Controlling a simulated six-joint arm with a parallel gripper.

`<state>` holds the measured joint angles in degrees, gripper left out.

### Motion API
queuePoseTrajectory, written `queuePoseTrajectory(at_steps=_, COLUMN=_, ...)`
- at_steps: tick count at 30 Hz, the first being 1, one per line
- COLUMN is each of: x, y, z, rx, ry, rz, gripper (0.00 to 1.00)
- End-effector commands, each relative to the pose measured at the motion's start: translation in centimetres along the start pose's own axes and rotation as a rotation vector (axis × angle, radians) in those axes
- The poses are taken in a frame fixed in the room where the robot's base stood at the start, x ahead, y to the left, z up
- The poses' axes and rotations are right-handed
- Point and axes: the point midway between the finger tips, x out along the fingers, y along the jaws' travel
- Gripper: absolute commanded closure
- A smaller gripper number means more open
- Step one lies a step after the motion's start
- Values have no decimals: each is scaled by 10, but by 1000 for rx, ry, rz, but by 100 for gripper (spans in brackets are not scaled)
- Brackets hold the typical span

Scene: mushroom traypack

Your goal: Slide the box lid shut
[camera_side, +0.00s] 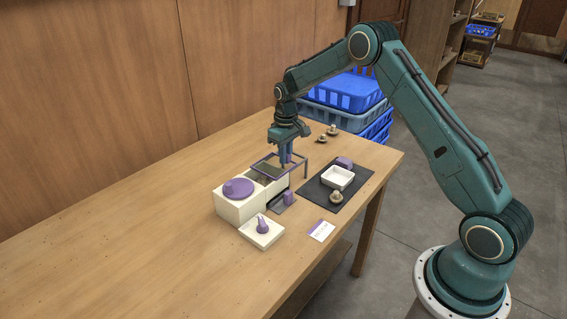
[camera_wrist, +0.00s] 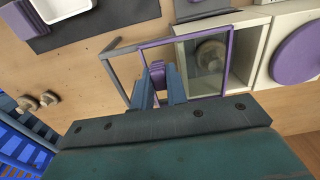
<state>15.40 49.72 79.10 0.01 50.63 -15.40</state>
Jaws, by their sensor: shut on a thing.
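The white box (camera_side: 239,207) stands on the table in the side view. In the wrist view its open compartment (camera_wrist: 243,58) holds a brownish mushroom (camera_wrist: 210,52). The lid (camera_wrist: 186,38) is a clear pane in a purple frame; it overlaps part of the compartment, and the rest sticks out over a grey rail frame (camera_wrist: 112,66). The lid also shows in the side view (camera_side: 262,159). My gripper (camera_side: 286,163), pointing down, is shut on the lid's purple handle (camera_wrist: 157,72), seen between the fingers in the wrist view. The fingers partly hide the handle.
A purple round knob (camera_side: 238,188) tops the box's near part. A white block with a purple knob (camera_side: 262,225) stands in front. A dark mat (camera_side: 318,191) with a white tray (camera_side: 338,173) lies to the right. Loose mushrooms (camera_side: 332,130) lie behind, near blue crates (camera_side: 345,93).

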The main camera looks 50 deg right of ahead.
Motion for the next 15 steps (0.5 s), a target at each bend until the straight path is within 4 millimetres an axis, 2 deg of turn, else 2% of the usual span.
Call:
queuePoseTrajectory(at_steps=1, x=8, y=-4, z=6, rx=-2, ry=-21, rz=-6, gripper=98)
queuePoseTrajectory(at_steps=15, x=8, y=-27, z=6, rx=-2, ry=-22, rz=-6, gripper=98)
